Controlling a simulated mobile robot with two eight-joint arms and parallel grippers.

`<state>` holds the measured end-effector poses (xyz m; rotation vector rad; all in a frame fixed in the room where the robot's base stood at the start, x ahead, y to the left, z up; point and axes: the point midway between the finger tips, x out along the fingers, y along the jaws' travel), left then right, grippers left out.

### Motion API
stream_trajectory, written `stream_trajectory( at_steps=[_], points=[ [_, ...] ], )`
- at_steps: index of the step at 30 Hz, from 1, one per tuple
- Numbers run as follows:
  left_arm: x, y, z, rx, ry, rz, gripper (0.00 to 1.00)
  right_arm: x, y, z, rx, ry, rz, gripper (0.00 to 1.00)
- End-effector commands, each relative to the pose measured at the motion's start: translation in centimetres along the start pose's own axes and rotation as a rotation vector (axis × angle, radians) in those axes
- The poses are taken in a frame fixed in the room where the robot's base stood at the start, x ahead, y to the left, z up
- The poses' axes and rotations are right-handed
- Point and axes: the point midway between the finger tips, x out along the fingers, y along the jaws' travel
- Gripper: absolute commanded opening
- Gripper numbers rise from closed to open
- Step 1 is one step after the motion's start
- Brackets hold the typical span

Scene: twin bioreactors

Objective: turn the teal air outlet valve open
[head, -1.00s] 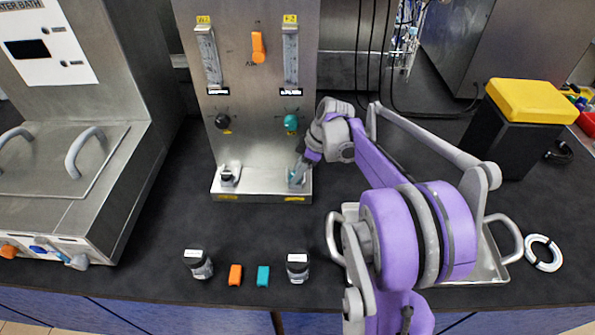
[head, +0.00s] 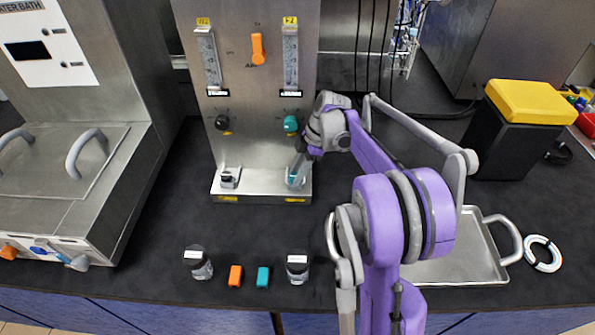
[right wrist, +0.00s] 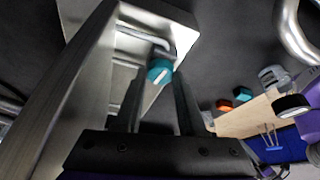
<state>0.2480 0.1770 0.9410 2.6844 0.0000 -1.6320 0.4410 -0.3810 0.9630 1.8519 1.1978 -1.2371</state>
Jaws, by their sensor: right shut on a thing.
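The panel (head: 262,150) carries a round teal knob (head: 291,123) on its right side, above the foot. A second teal part (head: 294,176) sits at the right of the panel's foot. My right gripper (head: 296,172) points down at this lower part and largely covers it. In the right wrist view, a teal knob (right wrist: 159,70) with a white pointer line lies between my fingertips, and the gripper is shut on it. Its exact turn angle is hard to tell. My left gripper is not in view.
A black knob (head: 222,122) and an orange valve handle (head: 258,48) are also on the panel. Jars (head: 297,267) and orange (head: 235,275) and teal (head: 263,277) blocks lie in front. A metal tray (head: 478,265) stands right, partly behind my arm.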

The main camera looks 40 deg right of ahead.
Motion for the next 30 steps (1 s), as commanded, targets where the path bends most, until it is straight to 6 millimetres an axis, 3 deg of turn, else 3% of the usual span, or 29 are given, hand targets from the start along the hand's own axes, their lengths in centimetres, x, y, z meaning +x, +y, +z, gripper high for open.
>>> stream_trajectory(
  at_steps=[5,6,10,22,30],
  points=[
    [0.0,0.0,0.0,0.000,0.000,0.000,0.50,0.0,0.0,0.0,0.001,-0.001,0.001,0.00],
    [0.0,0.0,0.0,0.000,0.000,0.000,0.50,0.0,0.0,0.0,0.001,-0.001,0.001,0.45],
    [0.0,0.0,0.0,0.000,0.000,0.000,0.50,0.0,0.0,0.0,0.002,-0.001,0.001,0.68],
    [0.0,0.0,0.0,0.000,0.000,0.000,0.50,-0.7,0.0,0.0,0.002,-0.001,0.001,0.69],
    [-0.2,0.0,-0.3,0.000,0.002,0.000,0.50,-5.8,0.0,0.0,0.004,-0.001,0.002,0.69]
  ],
)
